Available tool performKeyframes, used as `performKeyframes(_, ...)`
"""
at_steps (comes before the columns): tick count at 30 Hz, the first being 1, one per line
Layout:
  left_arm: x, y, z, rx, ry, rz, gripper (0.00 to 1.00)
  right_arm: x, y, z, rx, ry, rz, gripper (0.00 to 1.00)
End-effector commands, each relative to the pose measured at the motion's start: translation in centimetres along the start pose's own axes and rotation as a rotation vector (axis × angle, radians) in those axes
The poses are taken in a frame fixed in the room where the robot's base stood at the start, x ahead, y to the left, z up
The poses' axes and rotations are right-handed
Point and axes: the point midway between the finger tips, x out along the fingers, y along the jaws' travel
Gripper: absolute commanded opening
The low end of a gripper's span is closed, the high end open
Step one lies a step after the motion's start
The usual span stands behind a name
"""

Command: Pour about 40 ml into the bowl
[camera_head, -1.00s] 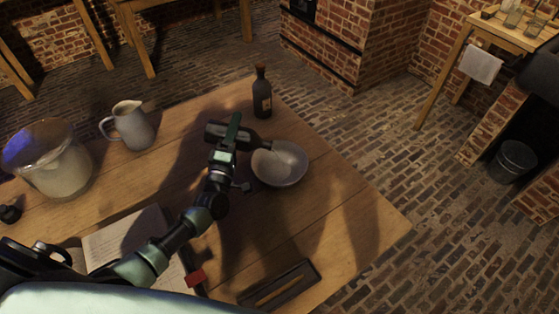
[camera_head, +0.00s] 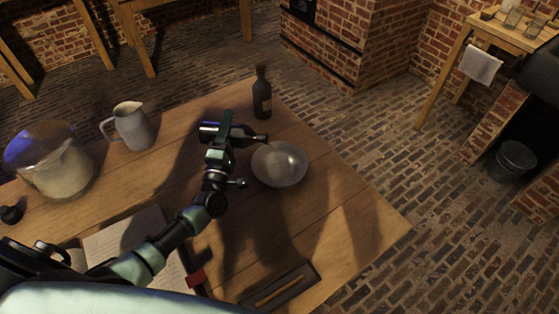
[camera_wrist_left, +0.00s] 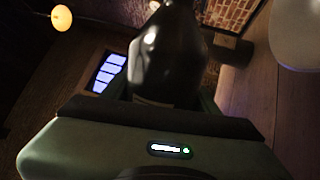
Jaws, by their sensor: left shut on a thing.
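My left gripper (camera_head: 225,136) is shut on a dark bottle (camera_head: 210,131), which it holds above the table. The bottle lies nearly level, its neck pointing right, with the mouth close to the bowl's upper left rim. In the left wrist view the bottle's dark glossy body (camera_wrist_left: 168,55) rises from the jaws. The pale grey bowl (camera_head: 279,165) stands upright on the table; part of its rim also shows in the wrist view (camera_wrist_left: 296,35). I see no clear stream, and the liquid level in the bowl cannot be told. My right gripper is out of view.
A second dark bottle (camera_head: 262,94) stands upright behind the bowl. A grey jug (camera_head: 132,127) and a large glass jar (camera_head: 58,165) stand at the left. An open book (camera_head: 125,238) and a dark tray (camera_head: 278,287) lie at the front. The table (camera_head: 345,225) is clear at right.

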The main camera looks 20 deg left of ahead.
Motion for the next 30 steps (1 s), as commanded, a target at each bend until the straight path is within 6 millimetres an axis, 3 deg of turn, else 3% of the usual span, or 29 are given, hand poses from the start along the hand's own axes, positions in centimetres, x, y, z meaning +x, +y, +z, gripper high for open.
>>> performKeyframes(2,0.11,0.08,0.08,-0.127,0.033,0.009,0.00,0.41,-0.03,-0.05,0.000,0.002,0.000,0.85)
performKeyframes(10,0.04,-0.20,1.00,-0.275,0.074,0.010,0.00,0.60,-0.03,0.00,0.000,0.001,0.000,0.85)
performKeyframes(30,0.07,-0.14,0.96,-0.273,0.073,0.010,0.00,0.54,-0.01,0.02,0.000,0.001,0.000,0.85)
